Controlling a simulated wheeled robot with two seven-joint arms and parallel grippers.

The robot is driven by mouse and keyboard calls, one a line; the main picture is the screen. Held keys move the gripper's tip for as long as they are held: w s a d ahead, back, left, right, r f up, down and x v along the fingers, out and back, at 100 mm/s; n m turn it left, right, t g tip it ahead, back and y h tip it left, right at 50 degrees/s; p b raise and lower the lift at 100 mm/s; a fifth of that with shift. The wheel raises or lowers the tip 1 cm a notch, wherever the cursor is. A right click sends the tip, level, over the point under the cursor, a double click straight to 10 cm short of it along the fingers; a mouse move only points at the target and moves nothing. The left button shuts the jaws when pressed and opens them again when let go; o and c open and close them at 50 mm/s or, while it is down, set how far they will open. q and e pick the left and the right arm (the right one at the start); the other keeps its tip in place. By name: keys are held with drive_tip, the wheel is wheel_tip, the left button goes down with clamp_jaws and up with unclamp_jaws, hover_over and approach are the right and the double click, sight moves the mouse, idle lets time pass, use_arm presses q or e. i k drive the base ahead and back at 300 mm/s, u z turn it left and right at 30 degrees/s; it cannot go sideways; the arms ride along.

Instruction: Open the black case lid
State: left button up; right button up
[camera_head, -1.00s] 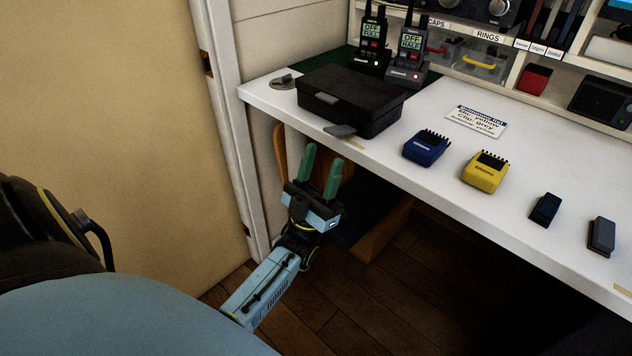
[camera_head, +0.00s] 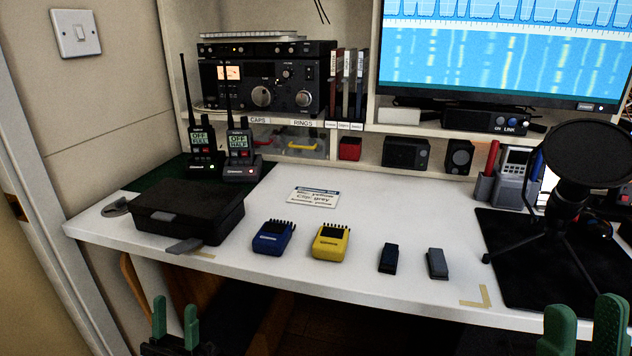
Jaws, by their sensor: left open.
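The black case (camera_head: 189,209) lies with its lid shut at the left end of the white desk. My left gripper (camera_head: 175,322) has green fingers standing apart. It is open and empty, below and in front of the case, not touching it. My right gripper (camera_head: 583,330) shows only its green fingers at the bottom right corner.
Two handheld radios (camera_head: 238,150) stand behind the case. A blue battery pack (camera_head: 273,237), a yellow battery pack (camera_head: 331,241) and two small clips (camera_head: 388,258) lie right of it. A microphone (camera_head: 580,160) stands on a black mat at right.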

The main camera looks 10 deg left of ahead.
sight(192, 203)
drive_tip(key=k, duration=1)
